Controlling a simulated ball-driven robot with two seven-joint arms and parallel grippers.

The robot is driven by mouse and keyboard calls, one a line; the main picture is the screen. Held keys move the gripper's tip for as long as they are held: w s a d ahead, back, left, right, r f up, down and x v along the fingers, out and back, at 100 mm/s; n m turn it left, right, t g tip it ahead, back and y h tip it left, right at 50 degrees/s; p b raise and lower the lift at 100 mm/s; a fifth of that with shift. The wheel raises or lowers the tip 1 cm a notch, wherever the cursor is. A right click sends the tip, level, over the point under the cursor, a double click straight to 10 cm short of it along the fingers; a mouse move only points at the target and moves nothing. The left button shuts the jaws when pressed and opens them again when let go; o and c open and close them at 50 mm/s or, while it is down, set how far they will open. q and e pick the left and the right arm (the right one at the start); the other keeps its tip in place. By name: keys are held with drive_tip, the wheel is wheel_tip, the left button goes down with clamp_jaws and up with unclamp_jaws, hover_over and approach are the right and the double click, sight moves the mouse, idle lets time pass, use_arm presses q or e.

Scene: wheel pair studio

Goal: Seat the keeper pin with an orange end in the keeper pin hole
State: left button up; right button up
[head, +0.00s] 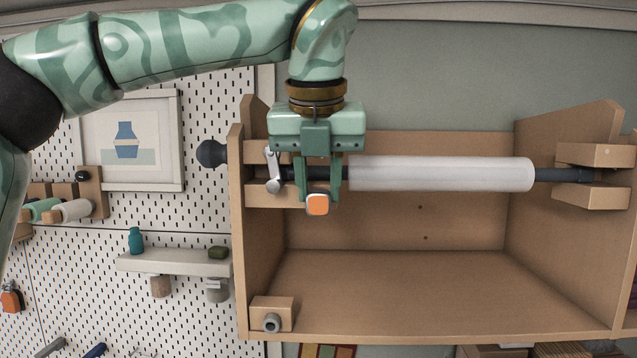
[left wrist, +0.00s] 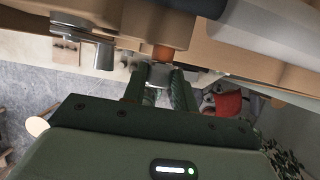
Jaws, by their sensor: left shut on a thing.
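My left gripper (head: 320,190) is shut on the keeper pin, whose square orange end (head: 318,204) shows just below the fingertips. The gripper hangs in front of the left end of the shaft, left of the white roll (head: 440,173). In the left wrist view an orange piece (left wrist: 163,53) and a pale piece show beyond the fingers (left wrist: 160,88). A small wooden block with a grey round socket (head: 272,322) sits at the lower left of the wooden cabinet (head: 400,290). I cannot tell for certain where the keeper pin hole is. My right gripper is out of view.
A metal lever (head: 272,170) stands by the left shaft support, close to my gripper. Forked wooden blocks (head: 595,156) carry the shaft's right end. A pegboard shelf (head: 175,262) holds small items at left.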

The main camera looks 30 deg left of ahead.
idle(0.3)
use_arm(q)
drive_tip(key=o, duration=1.1)
drive_tip(key=shift+r, duration=0.1)
drive_tip(key=shift+s+d+r, duration=0.1)
drive_tip(key=shift+r, duration=0.25)
drive_tip(key=s+d+r, duration=0.1)
drive_tip(key=s+d, duration=0.2)
drive_tip(key=s, duration=0.3)
drive_tip(key=s+d+r, duration=0.2)
drive_tip(key=s+d, duration=0.1)
drive_tip(key=s, duration=0.3)
drive_tip(key=shift+d+r, duration=0.2)
drive_tip(key=shift+r, duration=0.1)
